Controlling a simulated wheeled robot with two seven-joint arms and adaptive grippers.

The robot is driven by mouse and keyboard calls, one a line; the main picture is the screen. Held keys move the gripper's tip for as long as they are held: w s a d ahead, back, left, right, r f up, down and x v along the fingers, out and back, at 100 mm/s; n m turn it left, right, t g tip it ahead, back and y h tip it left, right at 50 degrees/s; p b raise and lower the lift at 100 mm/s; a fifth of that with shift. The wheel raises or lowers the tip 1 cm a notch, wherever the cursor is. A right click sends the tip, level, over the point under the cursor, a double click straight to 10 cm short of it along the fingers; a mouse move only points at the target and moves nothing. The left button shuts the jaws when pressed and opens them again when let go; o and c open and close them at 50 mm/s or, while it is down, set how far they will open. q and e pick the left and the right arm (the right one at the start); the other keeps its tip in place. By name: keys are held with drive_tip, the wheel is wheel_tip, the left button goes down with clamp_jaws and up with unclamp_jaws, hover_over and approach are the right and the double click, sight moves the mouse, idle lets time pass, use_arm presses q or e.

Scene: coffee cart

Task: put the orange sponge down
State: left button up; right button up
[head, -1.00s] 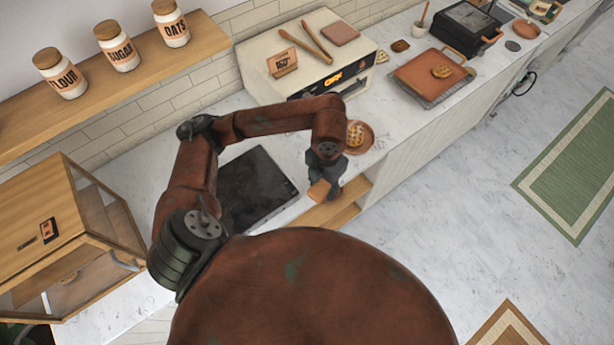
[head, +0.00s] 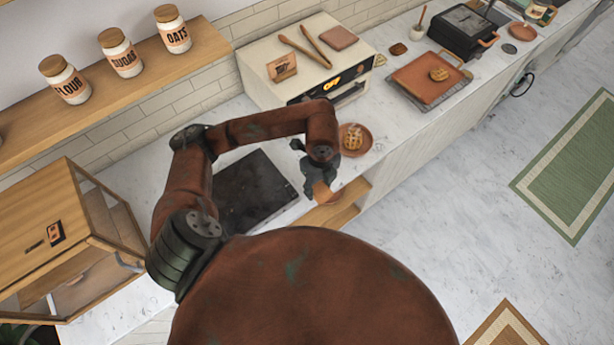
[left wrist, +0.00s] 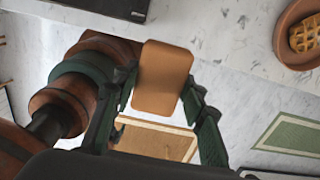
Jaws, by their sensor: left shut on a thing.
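The orange sponge (left wrist: 162,78) is a flat rounded block between the two fingers of my left gripper (left wrist: 160,92) in the left wrist view. In the head view the sponge (head: 322,192) shows as a small orange patch at the fingers of the left gripper (head: 318,185). The gripper is shut on it near the front edge of the counter, over or beside an open wooden drawer or shelf (head: 335,214). Its exact height above the counter is hard to tell. My right gripper does not show.
A terracotta plate with a waffle (head: 352,138) stands close to the right of the gripper. A dark flat slab (head: 252,187) lies on the counter to its left. A cream oven (head: 305,62) stands behind. A wooden glazed case (head: 62,235) is at the left.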

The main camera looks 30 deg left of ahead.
use_arm(q)
drive_tip(key=w+a+f, duration=0.2)
drive_tip(key=w+a+f+p, duration=0.1)
drive_tip(key=a+f, duration=0.1)
drive_tip(key=w+a+f, duration=0.2)
drive_tip(key=a, duration=0.1)
drive_tip(key=shift+w+f, duration=0.35)
drive_tip(key=shift+w+a+f, duration=0.35)
drive_tip(key=shift+a+f, duration=0.05)
drive_tip(key=shift+f, duration=0.3)
wheel_tip(320, 180, down, 3)
drive_tip(key=shift+p, duration=0.75)
drive_tip(key=shift+f, duration=0.1)
